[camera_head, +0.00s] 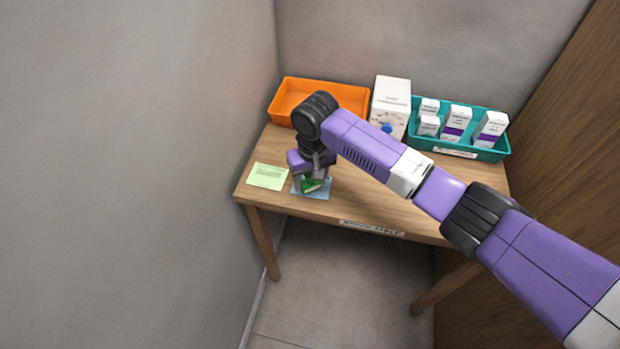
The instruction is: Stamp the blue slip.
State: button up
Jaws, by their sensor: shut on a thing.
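The blue slip (325,192) lies flat on the wooden table near its front left part, partly covered by my gripper and what it holds. My gripper (315,177) points down over the blue slip and is shut on a green stamp (311,186). The stamp is at or just above the slip; I cannot tell whether it touches. Any mark under it is hidden. A green slip (268,176) with printed lines lies just left of the blue one.
On the table (370,205), an empty orange tray (340,91), a white box with a dial (391,105) and a teal tray (490,154) with several white and purple cartons (457,123) stand along the back. A wall is close on the left. The front middle of the table is clear.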

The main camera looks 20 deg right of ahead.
jog(key=shift+f, duration=0.55)
dwell(1.4)
jog(key=shift+r, duration=0.1)
notch_tip(320, 180, up, 7)
jog(key=p, duration=0.6)
jog(key=shift+p, duration=0.4)
jog(key=shift+a, duration=0.1)
dwell(0.4)
